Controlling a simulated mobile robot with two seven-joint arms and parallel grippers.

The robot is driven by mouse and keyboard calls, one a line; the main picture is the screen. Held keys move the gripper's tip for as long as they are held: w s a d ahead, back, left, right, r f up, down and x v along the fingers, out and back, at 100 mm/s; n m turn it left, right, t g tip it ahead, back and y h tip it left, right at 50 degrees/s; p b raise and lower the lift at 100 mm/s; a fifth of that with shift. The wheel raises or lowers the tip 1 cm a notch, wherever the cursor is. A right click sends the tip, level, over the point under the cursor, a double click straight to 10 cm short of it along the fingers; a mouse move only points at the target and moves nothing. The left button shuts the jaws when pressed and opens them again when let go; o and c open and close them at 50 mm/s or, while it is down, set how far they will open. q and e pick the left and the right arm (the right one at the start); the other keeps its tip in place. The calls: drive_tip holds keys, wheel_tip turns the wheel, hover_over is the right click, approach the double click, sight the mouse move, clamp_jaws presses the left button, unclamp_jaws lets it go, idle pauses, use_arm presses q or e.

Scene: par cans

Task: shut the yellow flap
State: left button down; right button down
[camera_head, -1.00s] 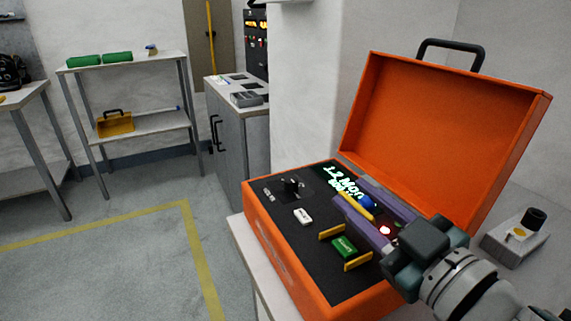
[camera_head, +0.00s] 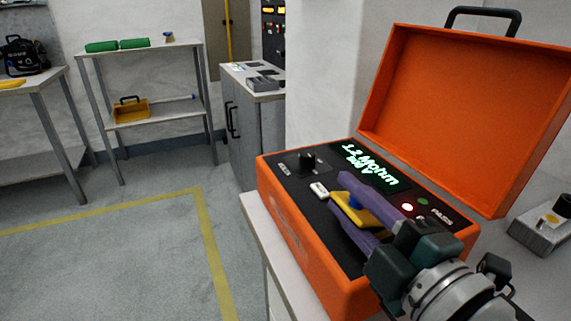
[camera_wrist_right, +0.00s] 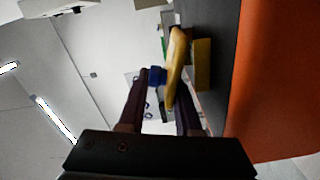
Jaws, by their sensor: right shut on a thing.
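The yellow flap (camera_head: 357,213) is on the black panel of the open orange case (camera_head: 297,234). In the head view it lies between the two purple fingers of my right gripper (camera_head: 338,193). A blue knob (camera_head: 355,201) sits on the flap, and my right gripper is shut on it. The wrist view shows the yellow flap (camera_wrist_right: 174,72) tilted beside a yellow side piece (camera_wrist_right: 202,65), with the blue knob (camera_wrist_right: 157,76) near the fingers. The flap and fingers hide the green part below. My left gripper is out of view.
The orange lid (camera_head: 462,105) stands open behind the panel. A grey box (camera_head: 540,230) stands at the right.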

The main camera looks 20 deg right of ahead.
drive_tip(key=shift+a+f+n+b, duration=0.2)
drive_tip(key=shift+f+n+b, duration=0.15)
drive_tip(key=shift+n, duration=0.45)
drive_tip(key=c, duration=0.8)
unclamp_jaws()
drive_tip(key=shift+o, duration=0.2)
